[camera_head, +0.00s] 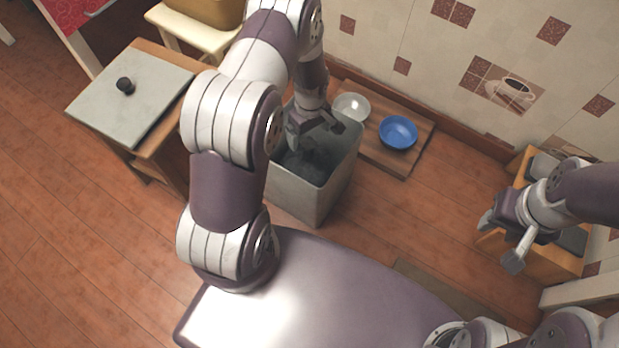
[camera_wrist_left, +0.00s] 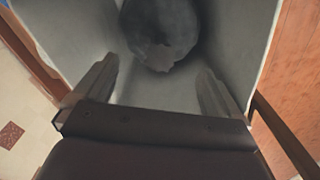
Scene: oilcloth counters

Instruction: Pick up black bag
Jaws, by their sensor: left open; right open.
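The black bag (camera_wrist_left: 160,32) shows as a dark grey, rounded lump inside the grey bin (camera_head: 296,194). In the head view only a dark part of the bag (camera_head: 303,166) shows inside the bin, below my left gripper. My left gripper (camera_head: 320,132) is open at the bin's mouth, pointing down into it. In the left wrist view the two fingers (camera_wrist_left: 157,85) stand apart, with the bag beyond them and nothing held between them. My right gripper (camera_head: 503,243) is open and empty at the right, far from the bin.
A wooden board (camera_head: 395,160) on the floor behind the bin holds a clear bowl (camera_head: 351,107) and a blue bowl (camera_head: 398,133). A wooden cabinet with a grey lid (camera_head: 135,95) stands left of the bin. A small wooden unit (camera_head: 545,262) is under my right arm.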

